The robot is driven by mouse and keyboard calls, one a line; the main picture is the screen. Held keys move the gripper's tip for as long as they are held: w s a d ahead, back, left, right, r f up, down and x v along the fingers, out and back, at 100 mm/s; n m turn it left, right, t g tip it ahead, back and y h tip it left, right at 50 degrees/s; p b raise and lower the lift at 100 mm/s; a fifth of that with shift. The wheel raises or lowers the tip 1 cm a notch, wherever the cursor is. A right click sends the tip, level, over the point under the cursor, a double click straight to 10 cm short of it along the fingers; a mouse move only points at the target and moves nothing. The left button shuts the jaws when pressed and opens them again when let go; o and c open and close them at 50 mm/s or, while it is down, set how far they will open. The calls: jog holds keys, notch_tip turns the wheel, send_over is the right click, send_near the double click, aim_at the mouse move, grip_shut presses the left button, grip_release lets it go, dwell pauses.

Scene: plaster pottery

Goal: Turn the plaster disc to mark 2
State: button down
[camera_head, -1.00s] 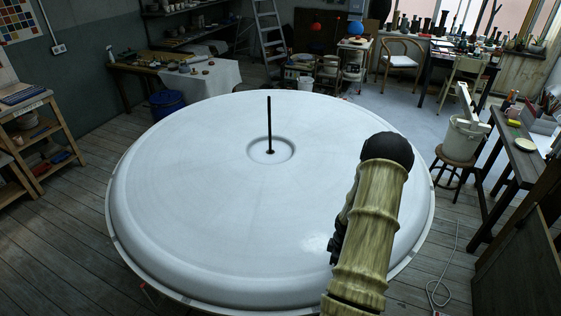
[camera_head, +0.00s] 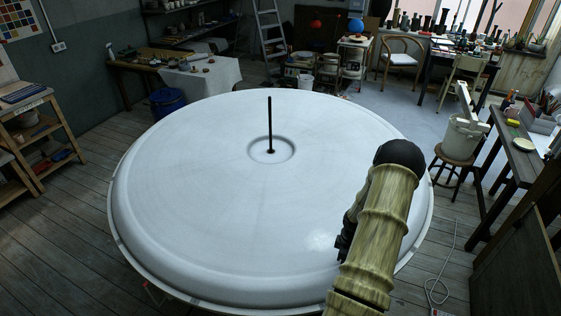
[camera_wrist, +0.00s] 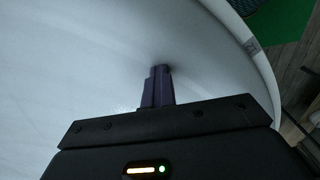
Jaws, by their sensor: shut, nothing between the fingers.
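The large white plaster disc (camera_head: 200,190) fills the middle of the head view, with a thin black rod (camera_head: 270,125) upright in the round recess at its centre. Its pale surface and curved edge also show in the wrist view (camera_wrist: 90,60). A small mark (camera_wrist: 253,46) sits on the rim band there; I cannot read it. My gripper (camera_wrist: 164,72) is shut and empty, its fingertips at the disc's surface near the edge; contact is hard to tell.
A white bucket on a stool (camera_head: 463,135) and a workbench (camera_head: 520,160) stand at the right. Shelves (camera_head: 35,140) are at the left, and a blue bucket (camera_head: 167,103) is behind. A white cable (camera_head: 440,270) lies on the floor at right.

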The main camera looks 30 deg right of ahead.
jog(key=shift+s+d+p, duration=0.2)
jog(key=shift+d+p, duration=0.25)
jog(key=shift+d, duration=1.5)
jog(key=shift+s+d+p, duration=0.15)
jog(key=shift+d+p, duration=0.3)
jog(key=shift+d, duration=1.5)
jog(key=shift+w+r, duration=0.1)
jog(key=shift+r+p, duration=2.3)
jog(key=shift+r, duration=1.1)
